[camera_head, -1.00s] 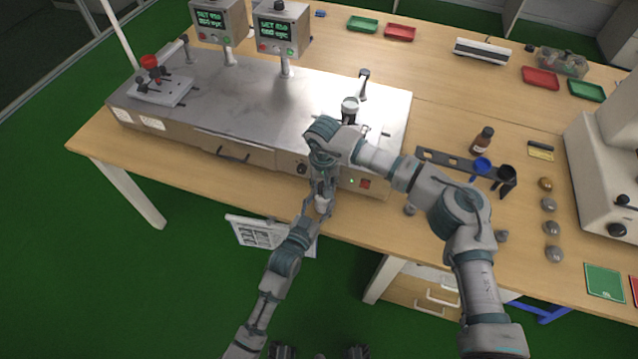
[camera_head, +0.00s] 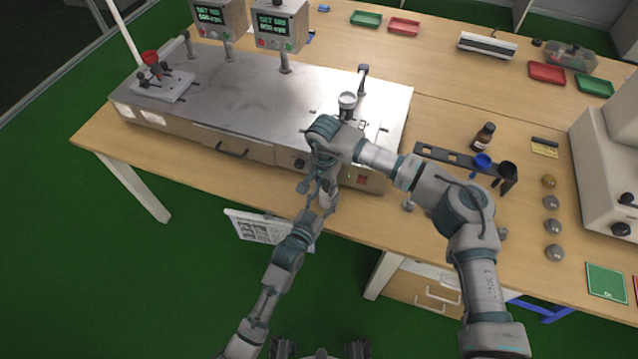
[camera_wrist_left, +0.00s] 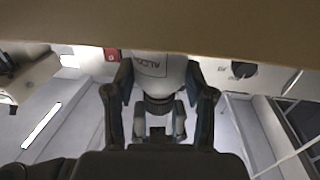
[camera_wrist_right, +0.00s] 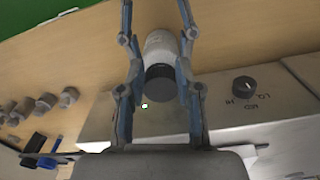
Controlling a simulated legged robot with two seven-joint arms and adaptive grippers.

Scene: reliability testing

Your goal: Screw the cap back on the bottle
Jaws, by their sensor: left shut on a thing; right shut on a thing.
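A white bottle labelled "ALCO" (camera_wrist_left: 155,68) is between the fingers of my left gripper (camera_wrist_left: 160,105), shut on it. In the right wrist view the bottle (camera_wrist_right: 160,43) has a black ribbed cap (camera_wrist_right: 160,83) at its near end. My right gripper (camera_wrist_right: 157,60) is shut with its fingers on both sides of the cap. The cap sits at the bottle's mouth; I cannot tell how tight it is. In the head view the left gripper (camera_head: 326,203) and right gripper (camera_head: 322,183) meet in front of the table edge, where the bottle is largely hidden.
A metal test bench (camera_head: 270,110) stands close behind my grippers. The table's front edge is close to both grippers.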

